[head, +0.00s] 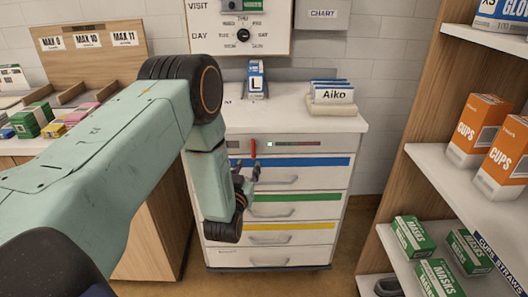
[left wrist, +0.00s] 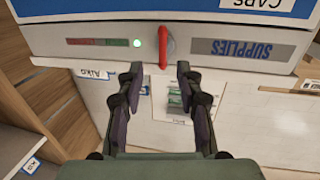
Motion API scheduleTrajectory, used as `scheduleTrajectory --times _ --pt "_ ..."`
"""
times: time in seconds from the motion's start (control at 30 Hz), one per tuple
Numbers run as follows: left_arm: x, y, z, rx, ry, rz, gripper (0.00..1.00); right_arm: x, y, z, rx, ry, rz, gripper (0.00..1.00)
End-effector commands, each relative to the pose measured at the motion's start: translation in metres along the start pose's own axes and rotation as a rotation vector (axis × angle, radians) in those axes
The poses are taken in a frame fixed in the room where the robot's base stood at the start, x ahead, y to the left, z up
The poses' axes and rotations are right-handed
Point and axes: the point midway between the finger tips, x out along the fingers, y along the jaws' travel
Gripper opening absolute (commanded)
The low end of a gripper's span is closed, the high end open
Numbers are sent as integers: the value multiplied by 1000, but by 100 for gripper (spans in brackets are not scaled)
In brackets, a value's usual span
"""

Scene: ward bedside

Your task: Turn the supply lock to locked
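The supply lock is a red lever (head: 253,148) on the grey strip above the top drawer of the white cabinet. It stands about upright. In the left wrist view the red lever (left wrist: 162,48) sits on a round metal base, beside a lit green lamp (left wrist: 137,43) and an upside-down SUPPLIES label (left wrist: 238,49). My left gripper (left wrist: 158,72) is open, with its fingertips apart on either side of the lever's free end. No contact shows. In the head view my left gripper (head: 246,184) is partly hidden by my own arm. My right gripper is out of view.
The cabinet has blue, green and yellow banded drawers with handles (head: 272,181). On its top are an L box (head: 256,82) and Aiko cards (head: 334,95). A shelf with CUPS boxes (head: 479,130) and MASKS boxes (head: 413,236) stands at right. Sorting trays (head: 87,90) are at left.

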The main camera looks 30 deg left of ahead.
Motion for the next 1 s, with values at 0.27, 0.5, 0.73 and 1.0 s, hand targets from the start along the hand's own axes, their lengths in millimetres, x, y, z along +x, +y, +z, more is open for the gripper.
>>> scheduleTrajectory --times 0.27,0.5,0.73,1.0 --pt "11 -10 -10 9 49 -10 36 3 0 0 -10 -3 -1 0" --pt "49 -9 -11 10 47 -7 36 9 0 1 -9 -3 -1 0" --pt "72 -7 -12 10 44 -5 36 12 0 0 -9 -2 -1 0" --pt "78 -4 -12 10 43 -4 36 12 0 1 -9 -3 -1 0"
